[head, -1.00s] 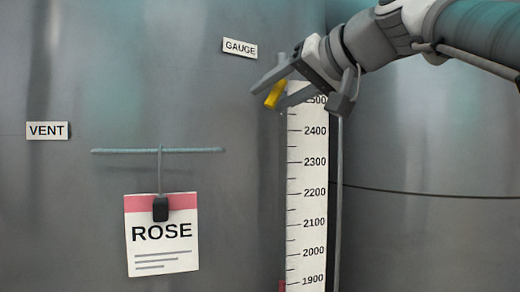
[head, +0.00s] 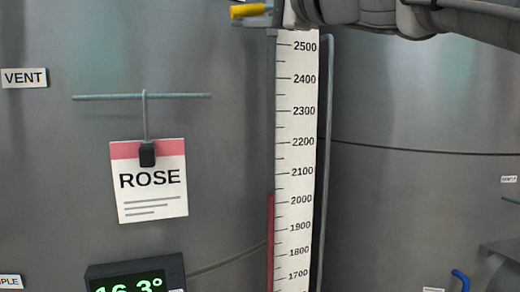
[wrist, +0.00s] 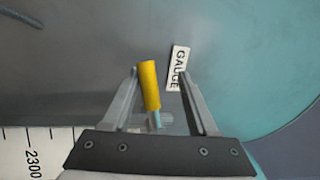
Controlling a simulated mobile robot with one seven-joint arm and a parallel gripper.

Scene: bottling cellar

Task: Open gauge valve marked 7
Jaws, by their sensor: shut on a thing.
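The gauge valve has a yellow-sleeved handle (head: 247,11), which shows at the top edge of the head view, lying about level and pointing left. In the wrist view the yellow handle (wrist: 149,82) stands between the fingers of my gripper (wrist: 160,70), close to the left finger. My gripper (head: 258,18) is shut on this handle; its upper part is cut off by the head view's edge. The GAUGE sign (wrist: 179,68) is beside the right finger. No number 7 is readable. The white gauge scale (head: 296,150) runs down below the valve, with a red column (head: 271,240) reaching about 2000.
A display box (head: 135,275) is at the bottom. A thin pipe (head: 325,150) runs beside the scale. A blue handle (head: 460,279) is at lower right.

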